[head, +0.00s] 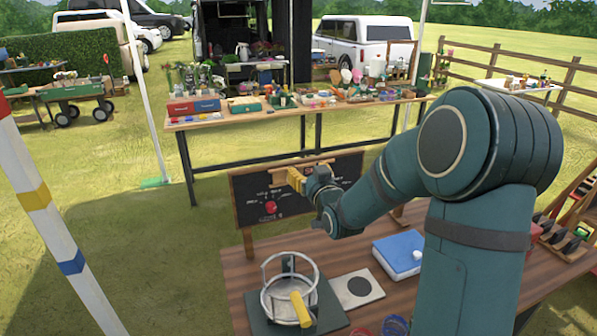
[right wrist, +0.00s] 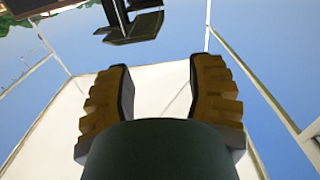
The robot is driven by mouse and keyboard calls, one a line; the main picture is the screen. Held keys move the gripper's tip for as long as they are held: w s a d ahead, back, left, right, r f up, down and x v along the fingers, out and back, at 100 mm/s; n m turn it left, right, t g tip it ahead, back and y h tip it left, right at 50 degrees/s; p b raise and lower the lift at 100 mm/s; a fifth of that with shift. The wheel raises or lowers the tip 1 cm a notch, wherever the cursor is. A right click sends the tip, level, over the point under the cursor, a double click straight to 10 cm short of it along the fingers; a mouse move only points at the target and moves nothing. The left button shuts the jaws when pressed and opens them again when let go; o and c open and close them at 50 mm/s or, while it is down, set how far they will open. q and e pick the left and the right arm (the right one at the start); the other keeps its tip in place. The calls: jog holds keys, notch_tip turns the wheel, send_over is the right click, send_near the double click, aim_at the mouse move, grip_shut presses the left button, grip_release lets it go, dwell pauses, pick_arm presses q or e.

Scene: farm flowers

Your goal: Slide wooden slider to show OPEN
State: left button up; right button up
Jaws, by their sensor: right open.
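The chalkboard sign (head: 250,197) stands in a wooden frame at the far edge of the brown table. A light wooden piece that looks like the slider (head: 277,178) sits near the board's top edge. A small patch of red lettering (head: 310,171) shows to its right, too small to read. My right gripper (head: 292,177) is at the board's upper part, its yellow fingers close beside the wooden piece; I cannot tell whether they touch. In the right wrist view the fingers (right wrist: 160,70) are spread with nothing between them. My left gripper is out of view.
A round metal-framed pot (head: 289,290) with a yellow handle stands on the table before the board. A blue book-like box (head: 399,252) and a pale square plate (head: 358,288) lie to its right. A red round thing (head: 270,207) is on the board below the slider.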

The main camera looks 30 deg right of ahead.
notch_tip(320, 180, down, 10)
jog(key=b, duration=1)
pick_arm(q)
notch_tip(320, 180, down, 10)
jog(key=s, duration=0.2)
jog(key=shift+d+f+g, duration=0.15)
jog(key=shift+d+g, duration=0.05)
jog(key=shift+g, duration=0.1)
pick_arm(e)
jog(key=x, duration=1.3)
jog(key=shift+w, duration=0.4)
grip_shut()
